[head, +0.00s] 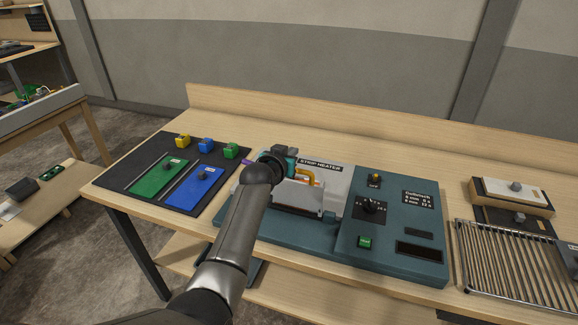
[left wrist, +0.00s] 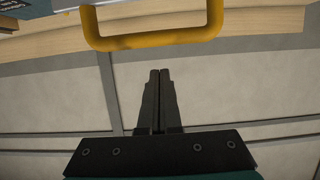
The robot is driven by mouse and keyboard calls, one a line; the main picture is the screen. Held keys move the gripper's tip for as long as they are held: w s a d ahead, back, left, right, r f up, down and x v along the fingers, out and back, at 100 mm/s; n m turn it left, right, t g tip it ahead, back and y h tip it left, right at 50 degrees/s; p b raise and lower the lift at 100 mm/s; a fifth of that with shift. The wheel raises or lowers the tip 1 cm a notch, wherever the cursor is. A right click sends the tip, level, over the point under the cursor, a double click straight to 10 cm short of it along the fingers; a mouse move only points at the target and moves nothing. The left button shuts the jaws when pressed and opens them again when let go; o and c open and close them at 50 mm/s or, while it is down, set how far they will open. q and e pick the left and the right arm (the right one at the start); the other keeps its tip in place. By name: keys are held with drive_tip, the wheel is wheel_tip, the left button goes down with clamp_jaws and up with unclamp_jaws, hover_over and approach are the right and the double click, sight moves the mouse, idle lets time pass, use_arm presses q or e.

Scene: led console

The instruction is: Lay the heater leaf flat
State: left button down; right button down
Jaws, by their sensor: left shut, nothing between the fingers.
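The strip heater (head: 338,185) is a pale panel set in a teal console, with a label along its back edge. A grey plate (head: 298,198), which looks like the heater leaf, stands tilted up at its front. A yellow handle (head: 313,176) shows just behind the plate's top edge. The same handle crosses the top of the left wrist view (left wrist: 152,42). My left gripper (head: 291,163) is by the handle, partly hidden by its own wrist. In the left wrist view its fingers (left wrist: 158,75) are shut and empty, below the handle and apart from it.
The console has a dial (head: 370,207) and a green button (head: 365,242). A black mat (head: 143,165) with green and blue plates lies left. A wire rack (head: 505,260) is at the right. A raised ledge (head: 400,135) runs along the bench's back.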

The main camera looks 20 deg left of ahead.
sight(291, 187)
use_arm(q)
drive_tip(key=shift+s+f+p, duration=0.25)
drive_tip(key=shift+f+p, duration=0.2)
drive_tip(key=shift+f, duration=0.5)
drive_tip(key=shift+s+f, duration=0.45)
drive_tip(key=shift+s, duration=0.05)
drive_tip(key=shift+s, duration=0.1)
drive_tip(key=shift+s+f+t+b, duration=0.15)
drive_tip(key=shift+s+t+b, duration=0.15)
drive_tip(key=shift+s+b, duration=0.15)
drive_tip(key=shift+s, duration=0.15)
